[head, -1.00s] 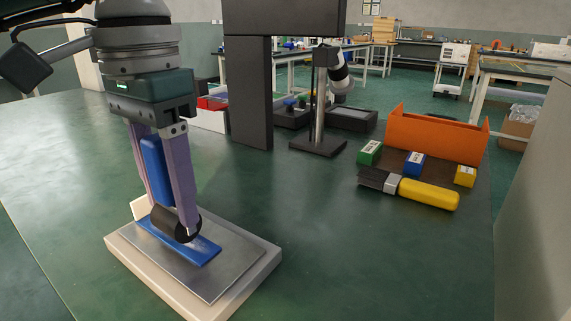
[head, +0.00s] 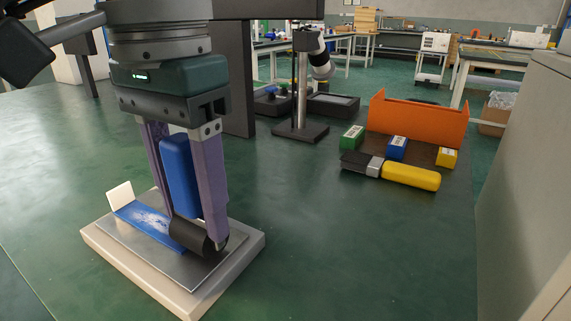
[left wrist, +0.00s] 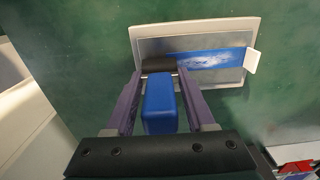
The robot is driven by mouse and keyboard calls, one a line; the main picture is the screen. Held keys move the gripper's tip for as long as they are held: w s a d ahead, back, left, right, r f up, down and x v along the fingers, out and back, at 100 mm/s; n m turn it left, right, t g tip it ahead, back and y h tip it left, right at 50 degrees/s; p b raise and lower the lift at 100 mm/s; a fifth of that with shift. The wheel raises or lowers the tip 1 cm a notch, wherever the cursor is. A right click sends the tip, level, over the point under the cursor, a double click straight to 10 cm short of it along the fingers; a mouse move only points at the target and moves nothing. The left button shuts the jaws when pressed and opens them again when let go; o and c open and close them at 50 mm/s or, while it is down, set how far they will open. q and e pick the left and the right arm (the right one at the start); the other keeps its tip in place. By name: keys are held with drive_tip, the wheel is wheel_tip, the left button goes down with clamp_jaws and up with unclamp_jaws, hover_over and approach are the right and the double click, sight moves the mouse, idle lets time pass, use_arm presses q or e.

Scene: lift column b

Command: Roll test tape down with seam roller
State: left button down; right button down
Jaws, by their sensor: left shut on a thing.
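My left gripper (head: 190,232) is shut on the blue handle of the seam roller (head: 181,178). The roller's black drum (head: 192,240) sits low at the near right end of the blue tape (head: 146,222), and I cannot tell whether it touches. The tape lies on a metal plate (head: 207,266) set on a pale base board (head: 150,285). Pale streaks show along the tape, and a white tab (head: 120,196) stands at its far left end. In the left wrist view the drum (left wrist: 158,65) is at the left end of the tape (left wrist: 205,60). My right gripper is out of view.
A brush with a yellow handle (head: 410,176) lies on the green bench (head: 330,250) to the right. Green (head: 352,137), blue (head: 397,148) and yellow (head: 447,157) boxes stand by an orange bin (head: 418,121). A stand (head: 300,132) is behind. The bench's front middle is clear.

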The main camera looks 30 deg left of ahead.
sight(180, 140)
use_arm(q)
drive_tip(key=shift+d+f, duration=0.1)
drive_tip(key=shift+d, duration=0.05)
drive_tip(key=shift+s+r+p, duration=0.1)
drive_tip(key=shift+r+p, duration=0.3)
drive_tip(key=shift+r, duration=0.1)
drive_tip(key=shift+r+p, duration=1.55)
drive_tip(key=shift+r, duration=1)
drive_tip(key=shift+r+p, duration=1.05)
drive_tip(key=shift+r, duration=0.5)
drive_tip(key=shift+f, duration=0.25)
drive_tip(key=f+b, duration=0.2)
drive_tip(key=a+f+b, duration=0.1)
drive_tip(key=f+b, duration=0.1)
drive_tip(key=b, duration=0.1)
drive_tip(key=f+b, duration=0.2)
drive_tip(key=b, duration=0.1)
drive_tip(key=shift+a+f, duration=0.25)
drive_tip(key=shift+a, duration=0.1)
